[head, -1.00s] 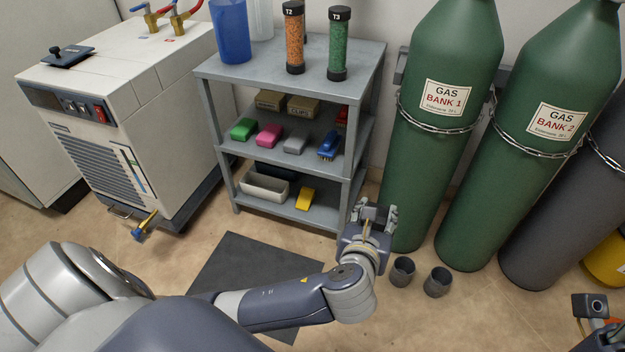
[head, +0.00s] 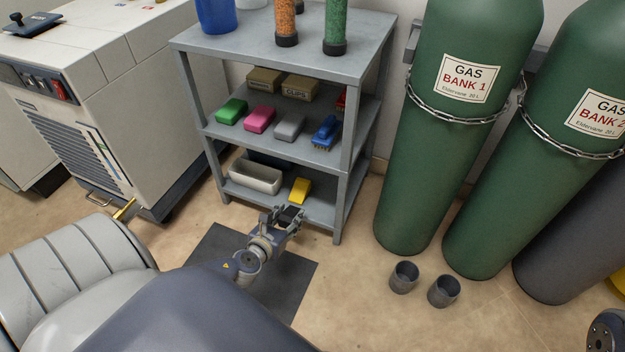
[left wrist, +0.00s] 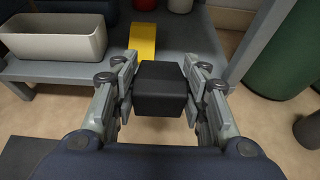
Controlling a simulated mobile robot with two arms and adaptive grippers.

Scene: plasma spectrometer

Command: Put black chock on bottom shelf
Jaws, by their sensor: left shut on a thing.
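The black chock (left wrist: 162,88) is a dark block held between the two fingers of my left gripper (left wrist: 163,95) in the left wrist view. In the head view the chock (head: 291,214) shows small and dark in my left gripper (head: 284,220), in front of the shelf unit. The bottom shelf (head: 318,209) is grey and low, and the gripper is at its front edge. The chock appears just short of that edge in the left wrist view. My right gripper is not clearly in view; only a dark part of my arm shows at the lower right corner.
On the bottom shelf are a cream bin (head: 255,178), a yellow chock (head: 300,190) and a dark item behind. Green (head: 231,111), pink (head: 260,119) and grey (head: 289,126) blocks and a blue brush (head: 326,132) occupy the middle shelf. Two grey cups (head: 404,277) stand on the floor.

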